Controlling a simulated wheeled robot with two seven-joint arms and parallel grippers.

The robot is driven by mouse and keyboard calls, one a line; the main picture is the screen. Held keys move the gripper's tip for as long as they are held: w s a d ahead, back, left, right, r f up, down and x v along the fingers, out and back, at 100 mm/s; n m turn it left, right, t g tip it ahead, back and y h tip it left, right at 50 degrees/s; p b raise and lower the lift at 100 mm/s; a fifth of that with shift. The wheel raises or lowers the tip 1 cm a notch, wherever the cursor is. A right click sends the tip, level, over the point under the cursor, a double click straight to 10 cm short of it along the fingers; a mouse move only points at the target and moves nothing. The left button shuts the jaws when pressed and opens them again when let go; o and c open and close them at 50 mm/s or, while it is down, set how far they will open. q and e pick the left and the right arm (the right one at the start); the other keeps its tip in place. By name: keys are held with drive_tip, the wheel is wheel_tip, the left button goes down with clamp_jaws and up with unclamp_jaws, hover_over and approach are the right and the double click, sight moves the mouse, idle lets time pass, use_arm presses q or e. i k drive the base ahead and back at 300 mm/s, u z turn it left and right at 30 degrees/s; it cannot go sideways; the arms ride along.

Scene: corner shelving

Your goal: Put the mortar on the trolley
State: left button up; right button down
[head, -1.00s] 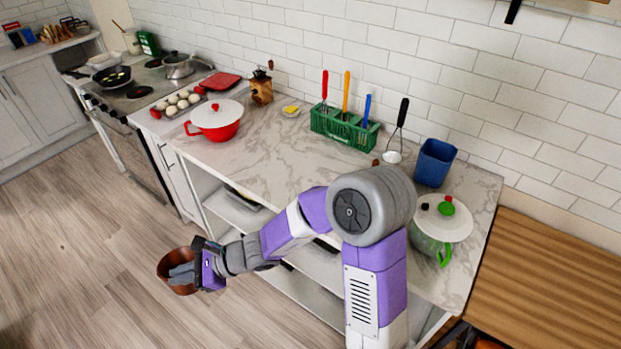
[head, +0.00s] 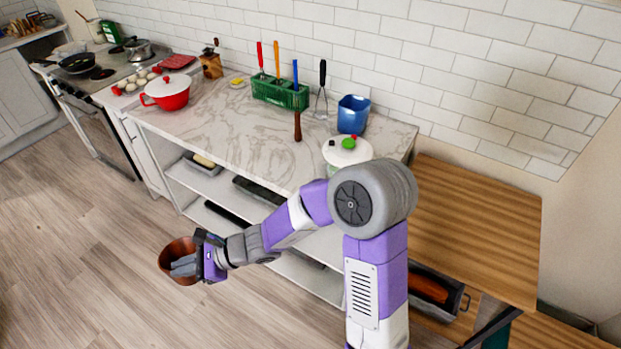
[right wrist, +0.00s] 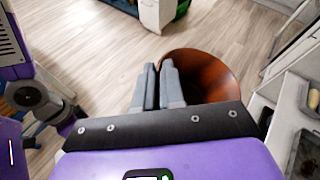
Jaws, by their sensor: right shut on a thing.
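The mortar is a brown, deep bowl (head: 175,250) held above the floor at the lower left of the head view. It also shows in the right wrist view (right wrist: 208,75). My right gripper (head: 184,267) is shut on its wall, with the grey fingers partly inside it; they also show in the right wrist view (right wrist: 159,68). A wooden-topped stand (head: 470,225) with a lower level stands at the right of the head view; it appears to be the trolley, though its wheels are not visible.
The marble counter (head: 225,135) carries a red pot (head: 168,98), a green utensil rack (head: 279,95), a blue container (head: 353,115) and a white-lidded pot (head: 345,150). Open shelves lie below it. A metal tray (head: 440,295) sits under the bare wooden top.

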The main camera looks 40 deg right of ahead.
sight(463, 232)
drive_tip(key=z, duration=1.9)
drive_tip(key=i, duration=0.95)
